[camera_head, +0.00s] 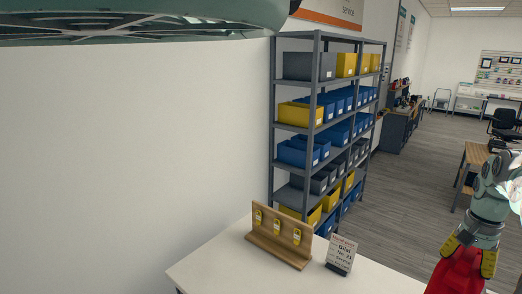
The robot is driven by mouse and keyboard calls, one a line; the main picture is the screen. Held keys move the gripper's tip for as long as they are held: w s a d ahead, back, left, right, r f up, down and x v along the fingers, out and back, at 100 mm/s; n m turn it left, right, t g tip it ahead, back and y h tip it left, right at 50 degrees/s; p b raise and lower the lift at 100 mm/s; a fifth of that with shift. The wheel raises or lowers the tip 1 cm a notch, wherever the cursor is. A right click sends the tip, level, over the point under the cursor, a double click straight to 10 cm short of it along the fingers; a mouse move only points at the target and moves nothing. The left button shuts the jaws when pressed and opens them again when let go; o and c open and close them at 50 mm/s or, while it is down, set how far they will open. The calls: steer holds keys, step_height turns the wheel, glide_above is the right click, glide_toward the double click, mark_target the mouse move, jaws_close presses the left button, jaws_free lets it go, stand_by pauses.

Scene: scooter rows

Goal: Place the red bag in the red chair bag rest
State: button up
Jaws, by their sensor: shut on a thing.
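My gripper (468,254) is at the lower right, with a yellow-padded finger on each side of the red bag (457,277). It is shut on the top of the bag. The bag hangs below the fingers and the bottom edge of the picture cuts it off. It is to the right of the white table and in front of the grey floor. No red chair or bag rest shows in this view.
A white table (222,272) holds a wooden rack with yellow tags (279,237) and a small sign (341,254). Behind are shelves with blue, yellow and grey bins (324,125). A wooden table (474,155) and a black chair (505,121) stand at the right. Open floor (412,180) lies between.

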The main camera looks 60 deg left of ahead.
steer(key=d+r+p, duration=0.2)
steer(key=d+r, duration=0.4)
steer(key=r, duration=0.4)
steer(key=w+d+r+p, duration=0.1)
steer(key=d+r, duration=0.5)
steer(key=r, duration=0.4)
steer(key=shift+w+d+m+p, duration=0.15)
steer(key=shift+d+m+p, duration=0.15)
steer(key=shift+m+p, duration=0.1)
